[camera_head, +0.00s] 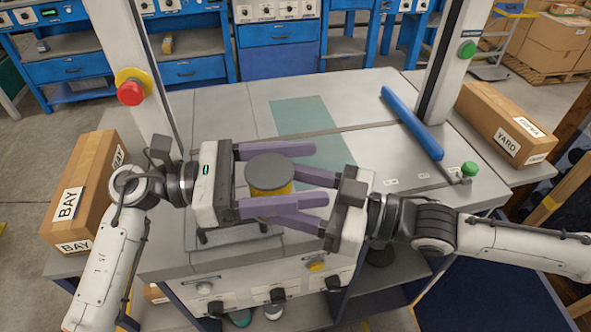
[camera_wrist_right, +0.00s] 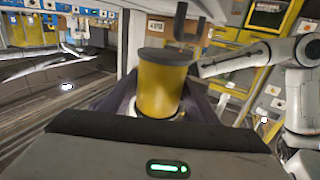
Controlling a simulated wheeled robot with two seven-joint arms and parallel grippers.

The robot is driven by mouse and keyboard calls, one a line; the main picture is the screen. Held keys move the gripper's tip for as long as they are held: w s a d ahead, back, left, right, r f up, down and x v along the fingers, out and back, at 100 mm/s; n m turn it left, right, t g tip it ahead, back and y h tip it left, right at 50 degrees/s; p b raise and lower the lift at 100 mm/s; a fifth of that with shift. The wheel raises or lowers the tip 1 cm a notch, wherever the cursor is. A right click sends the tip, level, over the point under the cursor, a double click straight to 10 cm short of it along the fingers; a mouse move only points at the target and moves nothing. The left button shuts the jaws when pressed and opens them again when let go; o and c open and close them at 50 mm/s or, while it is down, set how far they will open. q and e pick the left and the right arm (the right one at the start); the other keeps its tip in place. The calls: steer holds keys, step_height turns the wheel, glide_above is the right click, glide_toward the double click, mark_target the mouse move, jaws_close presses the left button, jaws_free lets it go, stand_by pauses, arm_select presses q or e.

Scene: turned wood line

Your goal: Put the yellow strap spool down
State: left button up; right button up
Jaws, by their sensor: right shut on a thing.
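The yellow strap spool (camera_head: 269,172) stands upright between the two grippers, with a dark grey disc on top. It also shows in the right wrist view (camera_wrist_right: 163,88), close in front of the gripper. My right gripper (camera_head: 281,192) comes in from the right and is shut on the spool. My left gripper (camera_head: 321,174) comes in from the left. Its purple fingers lie spread on the far and near sides of the spool, their tips reaching past it. The fingers hide the lower spool, and I cannot tell whether it touches the surface below.
The grey worktable (camera_head: 232,108) bears a flat green mat (camera_head: 300,116) and a blue bar (camera_head: 411,122). Cardboard boxes stand at left (camera_head: 97,178) and right (camera_head: 490,110). White posts rise on both sides; the left bears a red button (camera_head: 130,93).

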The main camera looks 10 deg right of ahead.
arm_select(q)
steer(key=c, duration=1.1)
arm_select(e)
steer(key=shift+r, duration=0.1)
steer(key=o, duration=1.3)
arm_select(q)
steer(key=shift+o, duration=0.2)
arm_select(e)
steer(key=shift+d, duration=0.1)
